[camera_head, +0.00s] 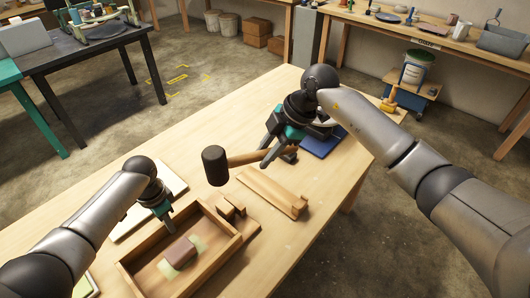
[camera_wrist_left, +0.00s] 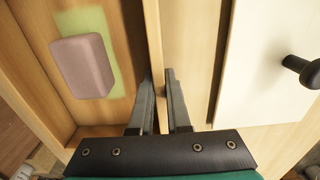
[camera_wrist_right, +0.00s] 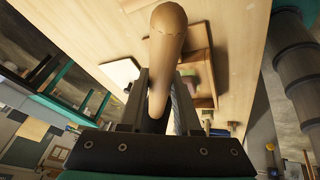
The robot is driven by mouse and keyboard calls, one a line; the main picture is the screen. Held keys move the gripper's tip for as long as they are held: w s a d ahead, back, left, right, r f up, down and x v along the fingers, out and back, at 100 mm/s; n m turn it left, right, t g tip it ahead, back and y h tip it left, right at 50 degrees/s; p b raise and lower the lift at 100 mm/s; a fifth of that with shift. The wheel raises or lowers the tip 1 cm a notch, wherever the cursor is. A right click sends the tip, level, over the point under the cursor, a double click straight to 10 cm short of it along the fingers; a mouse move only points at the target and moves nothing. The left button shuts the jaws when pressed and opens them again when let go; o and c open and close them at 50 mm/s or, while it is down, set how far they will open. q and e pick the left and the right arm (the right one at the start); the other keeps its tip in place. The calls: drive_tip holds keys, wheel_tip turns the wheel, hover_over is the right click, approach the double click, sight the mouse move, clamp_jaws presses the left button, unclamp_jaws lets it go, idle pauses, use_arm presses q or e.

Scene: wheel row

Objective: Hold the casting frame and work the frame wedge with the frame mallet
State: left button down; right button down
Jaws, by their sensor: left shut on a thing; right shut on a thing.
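The casting frame (camera_head: 213,262) is a shallow wooden box on the table, with a mauve block (camera_head: 180,252) on a pale green patch inside. My left gripper (camera_head: 168,218) is shut on its far-left wall; the left wrist view shows the fingers (camera_wrist_left: 160,98) on either side of that wall (camera_wrist_left: 153,45). The frame mallet (camera_head: 215,166) has a black head and a wooden handle. My right gripper (camera_head: 279,155) is shut on the handle, which also shows in the right wrist view (camera_wrist_right: 167,45). The head hangs above the table, apart from the small wooden frame wedge pieces (camera_head: 230,208) beside the frame.
A wooden rail (camera_head: 268,190) lies right of the frame, below the right gripper. A blue mat (camera_head: 322,143) lies beyond it, partly hidden by my arm. A pale board (camera_head: 128,226) lies left of the frame. The far middle of the table (camera_head: 190,125) is clear.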

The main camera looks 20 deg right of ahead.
use_arm(q)
unclamp_jaws()
idle(1.3)
